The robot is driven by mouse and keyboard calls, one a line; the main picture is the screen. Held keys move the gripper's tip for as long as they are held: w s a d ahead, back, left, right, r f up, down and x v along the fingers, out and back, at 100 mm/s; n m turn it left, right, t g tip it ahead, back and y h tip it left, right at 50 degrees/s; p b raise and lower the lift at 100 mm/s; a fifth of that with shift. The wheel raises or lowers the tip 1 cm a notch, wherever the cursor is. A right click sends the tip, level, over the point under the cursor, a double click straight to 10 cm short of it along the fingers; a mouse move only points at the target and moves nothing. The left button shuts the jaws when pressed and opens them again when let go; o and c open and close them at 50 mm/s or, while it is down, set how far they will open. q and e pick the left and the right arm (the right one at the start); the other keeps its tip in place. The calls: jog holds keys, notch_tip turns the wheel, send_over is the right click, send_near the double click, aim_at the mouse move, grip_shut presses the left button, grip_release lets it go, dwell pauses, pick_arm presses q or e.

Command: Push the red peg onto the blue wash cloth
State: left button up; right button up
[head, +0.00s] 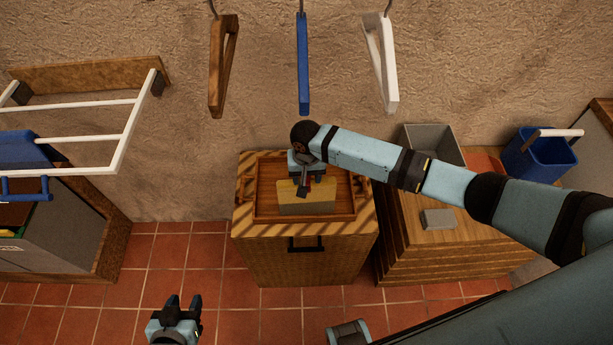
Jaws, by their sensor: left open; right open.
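My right arm reaches in from the right, and its open gripper (310,183) points down over a wooden tray on a cabinet. A pale tan block (308,205) stands in the tray right at the gripper. A small bit of red shows beside the fingers; I cannot tell if it is the red peg. A blue piece (24,152), perhaps the blue wash cloth, lies at the white rack on the far left. My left gripper (185,303) is open and empty over the floor at the bottom, well away from the tray.
The tray (262,207) sits on a striped-top cabinet (300,266). To its right are a grey bin (432,140), a small grey block (437,219) and a blue bucket (540,158). A white rack (130,125) juts out at left. Three frames hang above. The tiled floor at left is clear.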

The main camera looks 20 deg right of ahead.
grip_shut()
jog(key=shift+r, duration=0.1)
jog(key=shift+r, duration=0.5)
notch_tip(320, 180, up, 2)
jog(key=shift+r, duration=0.2)
jog(key=w+a+b, duration=0.2)
jog(key=a, duration=0.6)
jog(key=w+a+b, duration=0.1)
jog(key=w+a, duration=0.2)
jog(key=a, duration=0.6)
jog(key=shift+a+b, duration=0.15)
jog(key=shift+b, duration=0.2)
jog(key=c, duration=0.9)
grip_release()
